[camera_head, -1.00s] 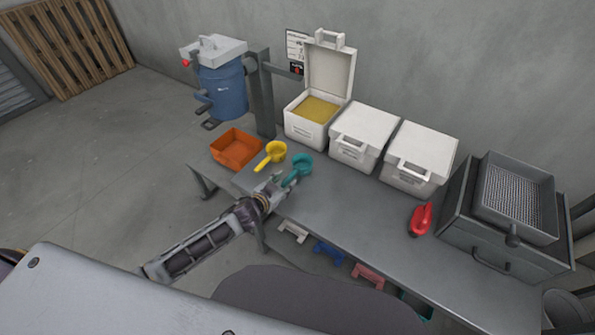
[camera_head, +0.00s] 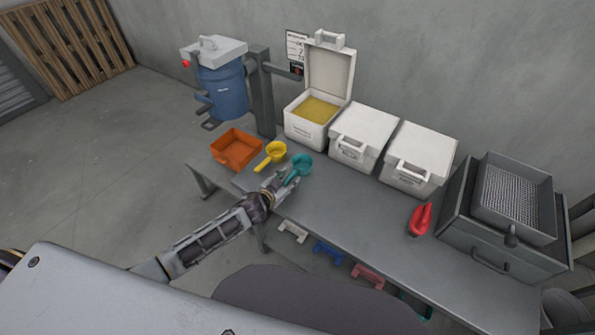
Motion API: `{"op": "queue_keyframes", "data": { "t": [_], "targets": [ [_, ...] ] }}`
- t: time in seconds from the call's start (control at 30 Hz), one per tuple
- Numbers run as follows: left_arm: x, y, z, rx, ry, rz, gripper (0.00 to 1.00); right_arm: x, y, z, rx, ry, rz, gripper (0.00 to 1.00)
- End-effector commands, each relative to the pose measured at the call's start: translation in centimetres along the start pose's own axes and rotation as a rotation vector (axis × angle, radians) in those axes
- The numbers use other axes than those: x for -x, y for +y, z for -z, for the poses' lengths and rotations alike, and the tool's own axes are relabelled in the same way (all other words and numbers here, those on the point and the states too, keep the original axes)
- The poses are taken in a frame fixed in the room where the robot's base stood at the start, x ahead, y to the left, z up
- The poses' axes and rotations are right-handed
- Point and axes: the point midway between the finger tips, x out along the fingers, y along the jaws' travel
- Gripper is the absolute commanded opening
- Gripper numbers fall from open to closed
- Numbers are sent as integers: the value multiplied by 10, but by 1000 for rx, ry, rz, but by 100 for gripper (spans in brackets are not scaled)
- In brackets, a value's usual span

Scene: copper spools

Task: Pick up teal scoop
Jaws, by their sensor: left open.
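The teal scoop (camera_head: 301,165) lies on the grey table, its bowl toward the back and its handle pointing down-left toward my left gripper. My left gripper (camera_head: 285,183) is open, with its fingers at the scoop's handle. The fingers partly hide the handle, and I cannot tell whether they touch it. My right gripper is not in view.
A yellow scoop (camera_head: 274,153) lies just left of the teal one, beside an orange tray (camera_head: 237,161). An open white box (camera_head: 312,134) with yellow contents and two closed white boxes stand behind. A red object (camera_head: 420,219) lies at right. The table's middle is clear.

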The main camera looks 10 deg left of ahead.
Motion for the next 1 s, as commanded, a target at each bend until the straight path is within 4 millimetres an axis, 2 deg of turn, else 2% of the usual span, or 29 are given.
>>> {"op": "queue_keyframes", "data": {
  "t": [0.3, 0.8, 1.0],
  "targets": [
    [-18, 0, 0, 0, 1, -1, 44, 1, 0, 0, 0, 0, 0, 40],
    [-19, 1, 0, 0, 1, -1, 44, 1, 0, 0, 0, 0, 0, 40],
    [-19, 0, 0, 0, 1, -1, 20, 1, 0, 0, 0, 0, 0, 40]
  ]
}}
